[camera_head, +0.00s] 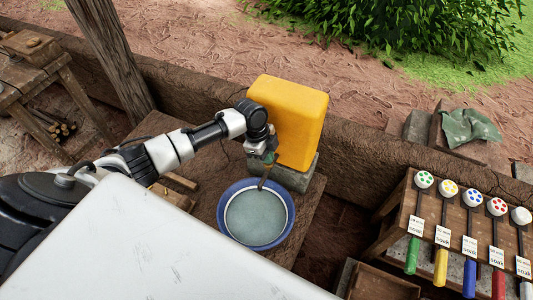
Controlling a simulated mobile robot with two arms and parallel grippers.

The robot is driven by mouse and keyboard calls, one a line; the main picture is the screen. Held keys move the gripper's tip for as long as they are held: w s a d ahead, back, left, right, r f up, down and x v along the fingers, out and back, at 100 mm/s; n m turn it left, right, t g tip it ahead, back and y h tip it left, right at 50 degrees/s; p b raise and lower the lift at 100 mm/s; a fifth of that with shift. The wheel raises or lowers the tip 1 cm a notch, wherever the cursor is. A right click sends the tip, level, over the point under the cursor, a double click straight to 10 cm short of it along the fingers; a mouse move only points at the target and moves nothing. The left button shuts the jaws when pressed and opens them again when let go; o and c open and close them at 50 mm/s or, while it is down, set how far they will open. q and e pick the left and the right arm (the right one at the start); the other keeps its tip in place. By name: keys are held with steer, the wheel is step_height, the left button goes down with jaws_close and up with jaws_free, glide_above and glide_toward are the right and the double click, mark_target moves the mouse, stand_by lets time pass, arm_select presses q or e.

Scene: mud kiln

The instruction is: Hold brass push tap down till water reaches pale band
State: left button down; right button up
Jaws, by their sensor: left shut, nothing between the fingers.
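A yellow tank (291,122) stands on a grey block on a low brown table. A small brass-brown tap (264,183) shows at its lower front, partly hidden by my gripper. My left gripper (269,156) is shut with nothing in it, at the top of the tap; I cannot tell whether it presses it down. Below the tap sits a round basin (222,222) with a blue rim. A pale ring (290,212) shows inside the rim, around a grey-green surface that looks like water (256,217). My right gripper is not in view.
At the right, a wooden stand (393,213) holds several tools with coloured-dot heads, tags and coloured handles. A low mud wall (360,148) runs behind the table. A wooden bench (30,75) is at the far left.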

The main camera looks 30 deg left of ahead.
arm_select(q)
step_height(320, 180, down, 2)
steer(key=shift+b, duration=0.6)
steer(key=shift+s+r, duration=0.1)
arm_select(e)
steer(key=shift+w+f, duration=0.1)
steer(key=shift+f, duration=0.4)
arm_select(q)
steer(key=shift+s, duration=0.1)
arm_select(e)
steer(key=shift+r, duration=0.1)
